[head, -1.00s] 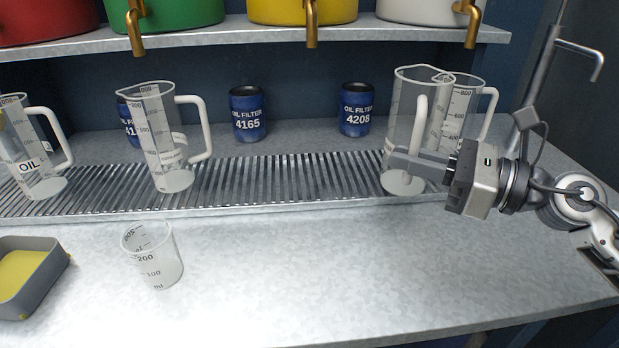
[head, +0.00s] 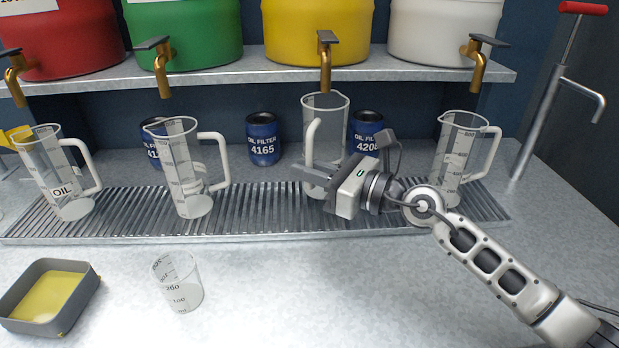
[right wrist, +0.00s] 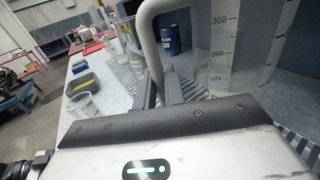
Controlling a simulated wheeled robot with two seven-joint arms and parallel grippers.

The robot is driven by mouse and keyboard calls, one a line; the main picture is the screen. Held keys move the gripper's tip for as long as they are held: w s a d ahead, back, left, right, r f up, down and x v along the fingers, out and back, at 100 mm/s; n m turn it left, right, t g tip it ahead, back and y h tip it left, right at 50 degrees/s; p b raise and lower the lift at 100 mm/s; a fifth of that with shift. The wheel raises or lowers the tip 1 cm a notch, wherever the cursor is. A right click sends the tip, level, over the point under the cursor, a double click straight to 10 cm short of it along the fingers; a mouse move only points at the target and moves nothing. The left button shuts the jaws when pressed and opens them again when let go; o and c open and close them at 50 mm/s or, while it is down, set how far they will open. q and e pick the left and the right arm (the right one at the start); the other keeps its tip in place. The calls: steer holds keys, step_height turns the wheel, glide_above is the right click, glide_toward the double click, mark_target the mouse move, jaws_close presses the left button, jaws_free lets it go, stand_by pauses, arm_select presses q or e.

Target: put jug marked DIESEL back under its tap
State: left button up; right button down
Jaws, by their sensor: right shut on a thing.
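My right gripper (head: 318,182) is shut on the white handle of a clear measuring jug (head: 328,130). The jug is upright and looks empty, below the brass tap (head: 325,70) of the yellow tank. The right wrist view shows the jug's handle (right wrist: 150,45) between the fingers and its scale on the clear wall (right wrist: 240,45). No DIESEL marking is readable on it. The gripper partly hides its base, so I cannot tell whether it touches the slatted drip grate (head: 270,212). My left gripper is not in view.
A jug marked OIL (head: 58,175), another jug (head: 180,165) and a right-hand jug (head: 462,155) stand on the grate. Blue oil filters (head: 263,140) stand behind. A small beaker (head: 180,285) and a grey tray (head: 85,290) with yellow liquid are in front.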

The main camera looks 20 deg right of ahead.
mark_target(312, 189)
step_height(312, 189, down, 4)
steer(key=shift+r+b, duration=0.25)
steer(key=shift+b, duration=0.55)
steer(key=shift+f, duration=0.2)
steer(key=c, duration=1.5)
jaws_free()
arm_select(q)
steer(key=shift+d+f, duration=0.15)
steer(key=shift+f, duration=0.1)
